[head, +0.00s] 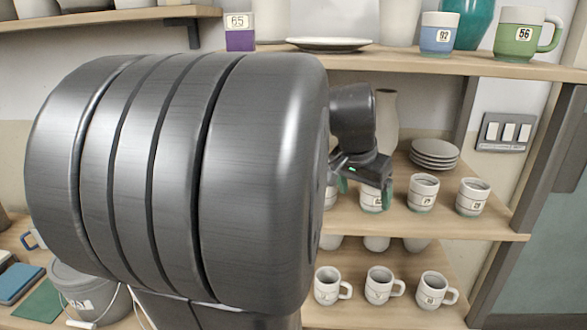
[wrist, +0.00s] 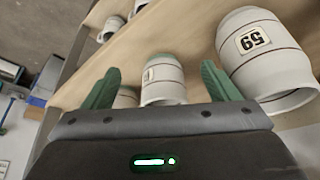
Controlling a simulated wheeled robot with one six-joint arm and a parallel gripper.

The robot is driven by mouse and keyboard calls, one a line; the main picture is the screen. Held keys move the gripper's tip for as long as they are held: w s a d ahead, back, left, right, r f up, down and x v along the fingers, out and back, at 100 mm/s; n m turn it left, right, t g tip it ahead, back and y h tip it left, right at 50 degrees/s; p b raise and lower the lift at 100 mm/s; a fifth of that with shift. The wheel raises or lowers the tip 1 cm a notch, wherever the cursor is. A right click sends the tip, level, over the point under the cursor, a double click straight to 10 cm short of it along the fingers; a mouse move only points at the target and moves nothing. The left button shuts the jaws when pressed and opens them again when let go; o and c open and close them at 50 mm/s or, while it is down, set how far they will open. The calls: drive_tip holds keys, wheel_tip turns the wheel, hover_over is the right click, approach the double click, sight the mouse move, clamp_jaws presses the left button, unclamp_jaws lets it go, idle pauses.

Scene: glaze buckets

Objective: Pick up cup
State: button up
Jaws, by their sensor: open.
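My gripper (head: 366,187) is open at the middle shelf in the head view, its two green fingers pointing down toward the shelf. A white cup (head: 370,199) with a small label shows between and behind the fingers. In the wrist view my gripper (wrist: 160,72) has its fingers spread to either side of a white labelled cup (wrist: 163,86), with visible gaps and no clear contact. The cup's lower part in that view is hidden by the gripper body. A larger-looking white cup marked 59 (wrist: 262,55) is close beside the right finger.
Two white cups (head: 423,193) (head: 472,197) stand to the right on the same shelf (head: 480,229). A plate stack (head: 434,154) and a beige vase (head: 387,122) are behind. Several cups stand on the shelf below; the upper shelf (head: 480,66) is overhead.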

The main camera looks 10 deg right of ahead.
drive_tip(key=shift+w+d, duration=0.85)
drive_tip(key=w+d, duration=0.1)
drive_tip(key=w+d+p, duration=0.1)
drive_tip(key=shift+w+d, duration=0.15)
drive_tip(key=shift+d, duration=0.2)
drive_tip(key=shift+x, duration=1.5)
drive_tip(key=shift+a, duration=0.1)
drive_tip(key=shift+c, duration=0.2)
drive_tip(key=c, duration=1.1)
